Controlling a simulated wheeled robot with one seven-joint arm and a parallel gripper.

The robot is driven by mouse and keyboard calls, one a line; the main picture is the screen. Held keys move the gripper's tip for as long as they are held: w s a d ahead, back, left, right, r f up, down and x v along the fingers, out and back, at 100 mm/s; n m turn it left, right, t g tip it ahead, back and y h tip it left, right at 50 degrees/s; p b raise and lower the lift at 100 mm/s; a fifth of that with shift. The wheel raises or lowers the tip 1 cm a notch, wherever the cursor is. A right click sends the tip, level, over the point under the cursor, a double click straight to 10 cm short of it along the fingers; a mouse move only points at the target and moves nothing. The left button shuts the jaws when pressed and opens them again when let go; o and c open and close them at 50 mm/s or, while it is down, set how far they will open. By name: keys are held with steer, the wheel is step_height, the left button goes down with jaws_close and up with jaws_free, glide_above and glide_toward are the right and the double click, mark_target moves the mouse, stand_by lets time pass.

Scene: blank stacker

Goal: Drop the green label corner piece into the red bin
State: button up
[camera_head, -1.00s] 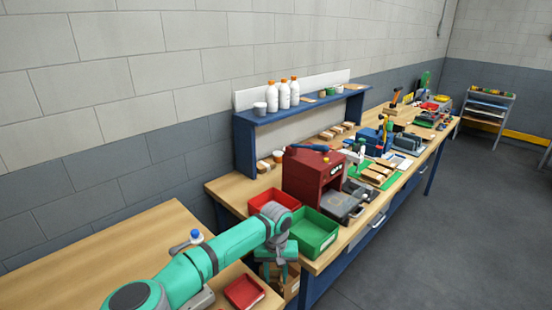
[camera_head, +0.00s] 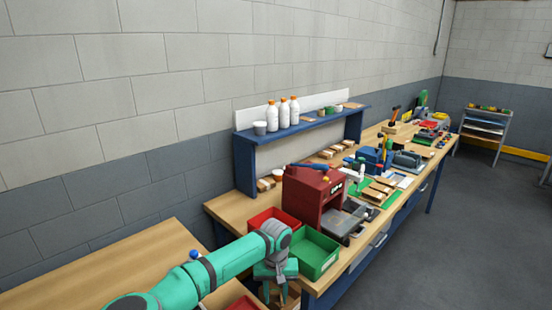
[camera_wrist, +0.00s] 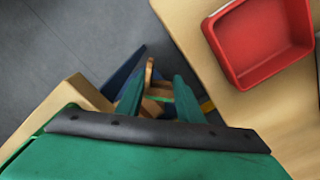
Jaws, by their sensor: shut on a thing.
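My gripper (camera_head: 276,292) points down in front of the bins in the head view, in the gap between the two benches. In the wrist view its green fingers (camera_wrist: 160,88) are closed around a small tan wooden piece (camera_wrist: 150,74), seen partly between them. The red bin (camera_head: 262,222) sits on the far bench beside the green bin, partly hidden by my arm. The gripper is nearer than the red bin and apart from it.
A green bin (camera_head: 327,258) stands right of the red bin, with a dark red machine (camera_head: 303,200) behind. A small red tray (camera_wrist: 218,52) lies on the near bench; its edge also shows in the head view (camera_head: 243,303). Bench edges flank the gripper.

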step_height(320, 180, down, 4)
steer(key=shift+s+f, duration=0.15)
